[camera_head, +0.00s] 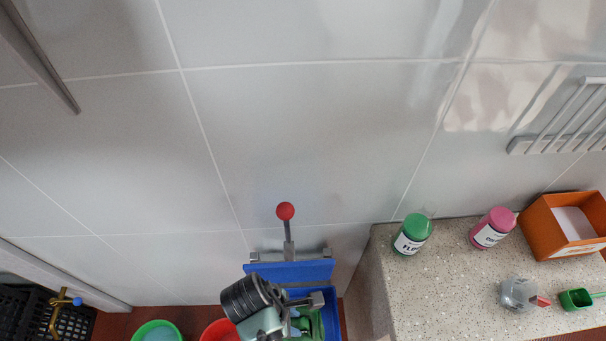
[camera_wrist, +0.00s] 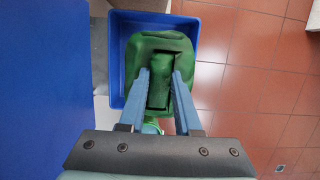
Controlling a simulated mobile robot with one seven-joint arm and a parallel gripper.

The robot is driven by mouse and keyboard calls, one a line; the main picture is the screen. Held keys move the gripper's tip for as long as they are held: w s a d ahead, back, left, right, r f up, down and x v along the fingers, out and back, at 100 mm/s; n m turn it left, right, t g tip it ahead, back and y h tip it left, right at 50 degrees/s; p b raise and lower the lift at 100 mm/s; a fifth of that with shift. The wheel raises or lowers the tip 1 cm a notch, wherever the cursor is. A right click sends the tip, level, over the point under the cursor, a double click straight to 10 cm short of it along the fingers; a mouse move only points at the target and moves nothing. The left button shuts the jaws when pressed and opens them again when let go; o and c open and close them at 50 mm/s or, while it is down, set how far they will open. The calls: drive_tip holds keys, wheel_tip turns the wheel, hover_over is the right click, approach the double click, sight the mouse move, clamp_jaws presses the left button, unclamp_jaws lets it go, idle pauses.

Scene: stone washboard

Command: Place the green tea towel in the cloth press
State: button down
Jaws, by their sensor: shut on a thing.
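The cloth press is blue, with an upright blue lid (camera_head: 290,272) and a lever with a red knob (camera_head: 285,211) in the head view. Its blue tray (camera_wrist: 120,55) shows in the wrist view, with the blue panel (camera_wrist: 45,90) to the left. The green tea towel (camera_wrist: 160,45) is bunched between my gripper's fingers (camera_wrist: 160,88) and appears over the tray, covering most of its opening. Whether it touches the tray floor is unclear. In the head view my gripper (camera_head: 304,318) is at the press, partly hidden by my arm, with some green towel (camera_head: 316,328) showing.
A speckled stone counter (camera_head: 450,290) stands right of the press, holding a green-capped bottle (camera_head: 412,234), a pink bottle (camera_head: 492,228), an orange box (camera_head: 568,226), a clear jar (camera_head: 518,294) and a green scoop (camera_head: 576,299). Green (camera_head: 157,331) and red (camera_head: 217,331) tubs stand left.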

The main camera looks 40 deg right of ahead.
sight(294, 325)
wheel_tip(294, 325, down, 5)
drive_tip(key=b, duration=0.3)
drive_tip(key=shift+w+d+b, duration=0.1)
drive_tip(key=shift+d+b, duration=0.05)
drive_tip(key=shift+b, duration=0.25)
wheel_tip(294, 325, down, 10)
drive_tip(key=shift+b, duration=0.9)
drive_tip(key=shift+f, duration=0.1)
drive_tip(key=c, duration=0.6)
unclamp_jaws()
drive_tip(key=p+v, duration=0.2)
drive_tip(key=v, duration=1)
